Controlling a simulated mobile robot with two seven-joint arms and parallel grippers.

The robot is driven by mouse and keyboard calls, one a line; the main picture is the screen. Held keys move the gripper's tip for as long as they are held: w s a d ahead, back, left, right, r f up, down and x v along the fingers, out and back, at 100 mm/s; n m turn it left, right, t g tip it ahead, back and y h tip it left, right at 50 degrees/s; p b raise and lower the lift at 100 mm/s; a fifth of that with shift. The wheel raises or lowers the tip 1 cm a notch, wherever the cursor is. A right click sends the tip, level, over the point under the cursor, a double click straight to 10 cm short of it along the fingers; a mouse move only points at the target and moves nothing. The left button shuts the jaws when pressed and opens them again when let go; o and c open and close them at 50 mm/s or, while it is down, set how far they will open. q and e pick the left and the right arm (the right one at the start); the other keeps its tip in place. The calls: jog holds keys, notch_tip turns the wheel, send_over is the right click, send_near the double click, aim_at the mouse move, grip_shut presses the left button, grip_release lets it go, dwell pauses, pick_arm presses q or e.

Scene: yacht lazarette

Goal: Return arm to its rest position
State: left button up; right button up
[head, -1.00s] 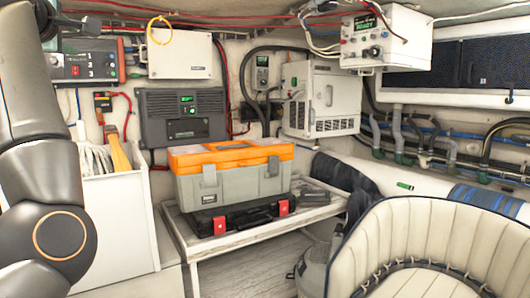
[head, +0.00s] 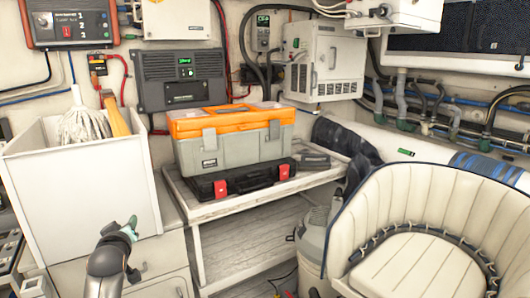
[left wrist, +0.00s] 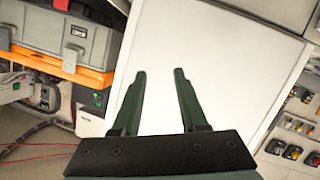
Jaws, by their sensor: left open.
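My left gripper (head: 131,226) shows low at the left of the head view, in front of the white bin (head: 85,195). In the left wrist view its two dark green fingers (left wrist: 160,72) stand apart with nothing between them. The white bin's plain side (left wrist: 210,60) fills the view behind the fingers. My right gripper is in neither view.
The orange and grey toolbox (head: 230,145) stands on a black case (head: 238,182) on a white slatted bench (head: 240,208). A mop head (head: 84,124) sticks out of the bin. A cream seat (head: 420,230) fills the lower right.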

pick_arm(q)
jog(key=s+d+f+m+g+h, duration=0.1)
jog(key=s+d+f+m+h, duration=0.2)
jog(key=s+f, duration=0.65)
jog(key=s+d+f+m+g+h, duration=0.1)
jog(key=s+d+f+m, duration=0.4)
jog(key=f, duration=0.7)
jog(key=s+d+f+m+g+h, duration=0.1)
jog(key=s+d+f, duration=0.2)
jog(key=s, duration=0.5)
jog(key=s+d+f+m+h, duration=0.1)
jog(key=s+d+f, duration=0.2)
jog(key=s, duration=0.5)
jog(key=s+d+f+m+g+h, duration=0.1)
jog(key=s+d+f, duration=0.3)
jog(key=s, duration=0.4)
jog(key=shift+d+g+h, duration=0.3)
jog(key=shift+d, duration=0.4)
